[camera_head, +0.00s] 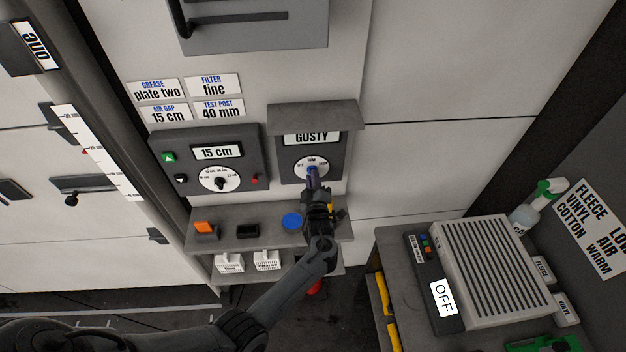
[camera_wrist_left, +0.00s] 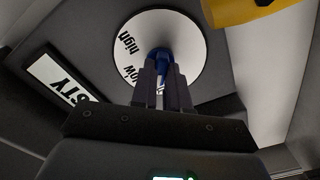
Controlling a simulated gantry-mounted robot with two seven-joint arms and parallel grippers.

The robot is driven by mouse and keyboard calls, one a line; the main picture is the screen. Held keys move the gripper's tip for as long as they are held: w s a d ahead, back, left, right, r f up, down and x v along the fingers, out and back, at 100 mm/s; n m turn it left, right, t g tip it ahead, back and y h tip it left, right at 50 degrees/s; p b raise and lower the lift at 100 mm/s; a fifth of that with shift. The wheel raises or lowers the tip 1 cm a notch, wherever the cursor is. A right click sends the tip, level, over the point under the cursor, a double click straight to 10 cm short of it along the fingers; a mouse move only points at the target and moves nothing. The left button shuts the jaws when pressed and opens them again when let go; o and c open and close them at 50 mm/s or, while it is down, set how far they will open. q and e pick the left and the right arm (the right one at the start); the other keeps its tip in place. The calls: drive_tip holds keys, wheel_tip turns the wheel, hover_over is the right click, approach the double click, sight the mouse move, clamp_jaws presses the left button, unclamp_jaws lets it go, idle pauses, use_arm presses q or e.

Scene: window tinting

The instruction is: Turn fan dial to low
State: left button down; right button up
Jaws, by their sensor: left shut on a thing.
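The fan dial (camera_head: 311,161) is a white disc with a blue knob on a grey panel under a sign reading GUSTY (camera_head: 312,138). My left gripper (camera_head: 313,182) reaches up to it from below and is shut on the blue knob. In the left wrist view, the dial face (camera_wrist_left: 190,40) shows the words "high" and "low", and the blue knob (camera_wrist_left: 159,56) sits between the fingertips (camera_wrist_left: 160,75). Part of the dial face is hidden by the fingers. My right gripper is not in view.
Left of the fan panel is another panel with a dial (camera_head: 219,178) and a 15 cm display (camera_head: 216,152). A shelf below holds an orange block (camera_head: 205,228) and a blue round thing (camera_head: 292,221). A slatted unit (camera_head: 490,265) reading OFF stands at right.

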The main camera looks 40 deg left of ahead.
use_arm(q)
drive_tip(key=m, duration=1)
idle(0.5)
drive_tip(key=c, duration=1.1)
unclamp_jaws()
drive_tip(key=shift+s+d, duration=0.1)
drive_tip(key=shift+d, duration=0.05)
